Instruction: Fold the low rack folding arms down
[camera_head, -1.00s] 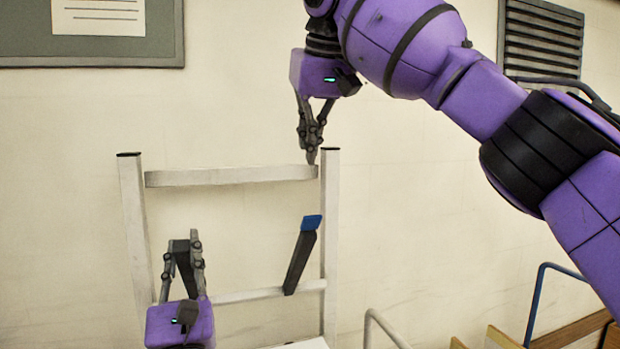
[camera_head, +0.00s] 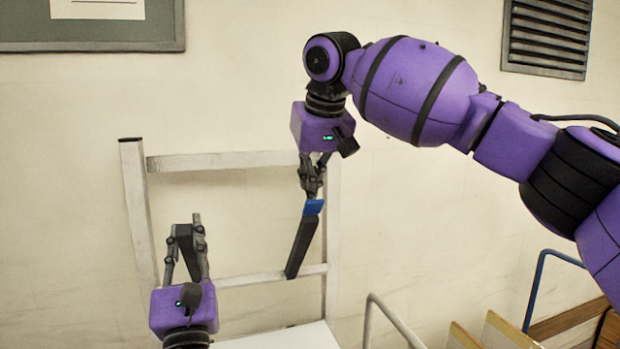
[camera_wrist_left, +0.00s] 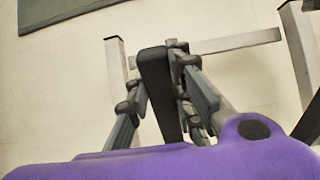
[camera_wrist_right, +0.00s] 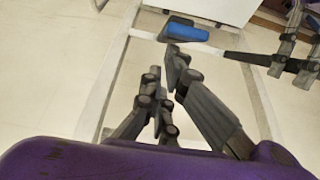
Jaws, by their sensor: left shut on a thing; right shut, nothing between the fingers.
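The low rack (camera_head: 247,160) is a pale frame against the wall. Its right folding arm (camera_head: 301,245) is a dark bar with a blue tip (camera_head: 313,207), leaning up from the lower rail. The left folding arm (camera_head: 184,243) is a dark bar between the fingers of my left gripper (camera_head: 186,235), which is shut on it; it also shows in the left wrist view (camera_wrist_left: 157,85). My right gripper (camera_head: 311,188) is shut and empty, pointing down just above the blue tip. In the right wrist view, the blue tip (camera_wrist_right: 187,31) shows just beyond the fingers; contact is unclear.
A white surface (camera_head: 285,338) lies at the rack's foot. A grey rail (camera_head: 385,315), a blue rail (camera_head: 538,285) and wooden panels (camera_head: 505,325) stand at the lower right. A notice board (camera_head: 160,30) and a vent (camera_head: 548,38) are on the wall.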

